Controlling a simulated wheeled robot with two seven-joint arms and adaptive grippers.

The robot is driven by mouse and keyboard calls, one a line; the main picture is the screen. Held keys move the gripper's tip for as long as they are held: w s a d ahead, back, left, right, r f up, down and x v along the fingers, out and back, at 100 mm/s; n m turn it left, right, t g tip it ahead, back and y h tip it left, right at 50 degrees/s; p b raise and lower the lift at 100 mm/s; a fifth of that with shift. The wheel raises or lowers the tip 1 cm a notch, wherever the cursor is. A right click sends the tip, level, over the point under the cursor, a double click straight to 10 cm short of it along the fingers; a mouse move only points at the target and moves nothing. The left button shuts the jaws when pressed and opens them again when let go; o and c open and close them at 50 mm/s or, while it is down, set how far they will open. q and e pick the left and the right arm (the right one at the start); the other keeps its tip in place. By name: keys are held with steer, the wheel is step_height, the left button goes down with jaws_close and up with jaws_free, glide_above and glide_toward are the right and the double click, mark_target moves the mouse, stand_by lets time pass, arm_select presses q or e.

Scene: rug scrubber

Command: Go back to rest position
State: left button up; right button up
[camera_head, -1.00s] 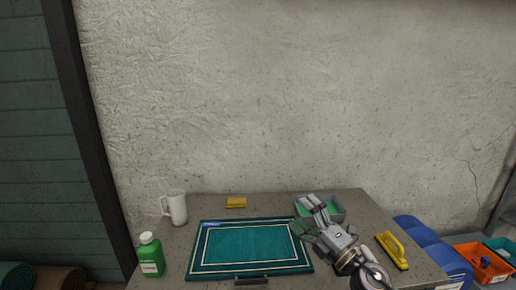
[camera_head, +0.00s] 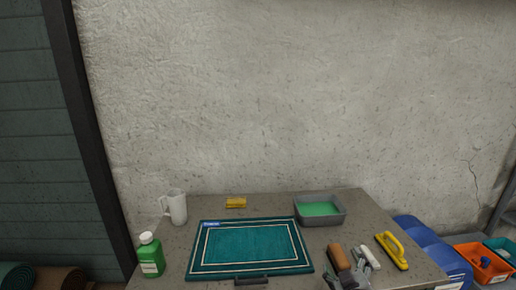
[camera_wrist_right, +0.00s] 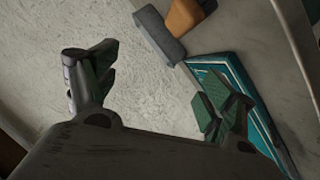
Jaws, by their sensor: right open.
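My right gripper (camera_head: 347,283) shows at the bottom edge of the head view, low at the table's front right, partly cut off. In the right wrist view its two fingers (camera_wrist_right: 155,92) stand wide apart with nothing between them. A teal rug (camera_head: 247,246) with pale border lines lies flat on the grey table (camera_head: 215,206); part of a teal thing (camera_wrist_right: 240,80) shows in the wrist view beyond the right finger. My left gripper is in neither view.
A brown-topped brush (camera_head: 340,257) and a yellow-handled brush (camera_head: 391,250) lie right of the rug. A grey tray of green liquid (camera_head: 320,210), yellow sponge (camera_head: 236,202), white jug (camera_head: 174,207) and green bottle (camera_head: 151,256) stand around it. An orange bin (camera_head: 484,264) is at far right.

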steer(key=s+a+f+m+g+y, duration=0.1)
steer(key=s+a+f+m+g, duration=0.1)
steer(key=s+f+g, duration=0.6)
steer(key=s+a+f+m+g+y, duration=0.1)
steer(key=s+f+m+g, duration=0.15)
steer(key=s+f, duration=0.75)
steer(key=s+f+n+g, duration=0.1)
steer(key=s+f, duration=0.1)
steer(key=f, duration=1.2)
steer(key=s+f+g, duration=0.1)
steer(key=s+f, duration=0.2)
steer(key=f, duration=1.1)
steer(key=s+d+f, duration=0.3)
steer(key=s+f, duration=0.7)
steer(key=s+d+f, duration=0.4)
steer(key=s+f, duration=0.7)
steer(key=shift+s+f, duration=0.2)
steer(key=shift+s, duration=0.05)
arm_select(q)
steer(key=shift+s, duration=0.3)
arm_select(e)
steer(key=shift+d+n+g, duration=0.1)
steer(key=shift+n+g, duration=0.15)
steer(key=shift+g, duration=0.1)
